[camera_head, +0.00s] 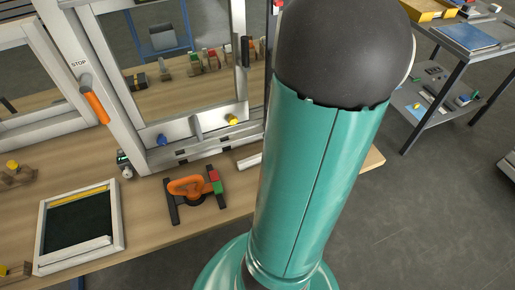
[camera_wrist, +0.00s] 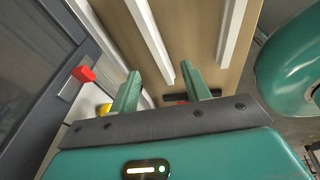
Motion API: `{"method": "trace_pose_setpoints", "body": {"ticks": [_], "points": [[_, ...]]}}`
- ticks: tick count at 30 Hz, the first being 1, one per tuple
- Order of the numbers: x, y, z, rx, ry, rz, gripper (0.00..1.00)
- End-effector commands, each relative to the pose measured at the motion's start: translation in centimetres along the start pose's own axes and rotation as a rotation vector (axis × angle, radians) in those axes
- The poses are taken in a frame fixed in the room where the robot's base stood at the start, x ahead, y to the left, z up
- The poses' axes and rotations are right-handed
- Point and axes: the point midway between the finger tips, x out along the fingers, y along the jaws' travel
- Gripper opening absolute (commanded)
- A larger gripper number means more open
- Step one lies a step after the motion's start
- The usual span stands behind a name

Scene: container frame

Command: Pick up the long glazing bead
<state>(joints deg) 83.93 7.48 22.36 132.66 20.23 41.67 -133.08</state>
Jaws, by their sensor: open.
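In the wrist view, my gripper (camera_wrist: 160,72) is open, with its two green fingers apart and nothing held. A slim white bar (camera_wrist: 150,38), which looks like a glazing bead, lies on the wooden bench beyond the fingers. Its near end shows between the fingertips; I cannot tell the height gap. A second white bar (camera_wrist: 231,30) lies to the right of it. Both run out of the top of the view, so I cannot tell which is longer. In the head view, a short piece of white bar (camera_head: 249,161) shows on the bench, partly hidden by my arm.
A white window frame (camera_head: 137,120) stands along the bench (camera_head: 150,195). An orange-handled suction tool (camera_head: 193,190) and a white-framed dark panel (camera_head: 80,225) lie on the bench. A shelved cart (camera_head: 435,95) stands at right.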

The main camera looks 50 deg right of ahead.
Motion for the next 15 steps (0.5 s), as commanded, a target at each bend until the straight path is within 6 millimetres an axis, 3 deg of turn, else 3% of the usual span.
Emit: {"method": "trace_pose_setpoints", "body": {"ticks": [15], "points": [[4.9,0.3,1.4,-0.005,0.006,-0.001,0.47]]}}
